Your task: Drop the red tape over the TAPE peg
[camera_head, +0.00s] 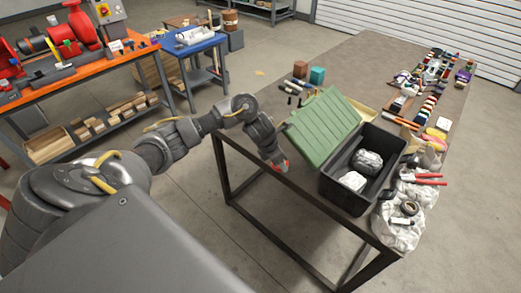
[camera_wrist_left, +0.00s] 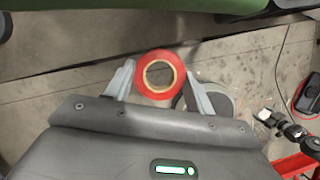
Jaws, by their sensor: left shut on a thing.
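The red tape (camera_wrist_left: 142,75) is a ring with a pale inner core, seen face-on in the left wrist view. My left gripper (camera_wrist_left: 160,73) is shut on it, with one finger on each side of its rim. In the head view my left gripper (camera_head: 281,166) hangs at the near left edge of the brown table, and only a small bit of red shows there. I cannot make out the TAPE peg in either view. My right gripper is not in view.
A black crate (camera_head: 338,192) with an open green lid (camera_head: 322,125) stands beside my left gripper on the brown table (camera_head: 352,62). Wrapped bundles and tools crowd the table's right side. An orange bench (camera_head: 93,72) with red pump parts stands at the left. Open floor lies between.

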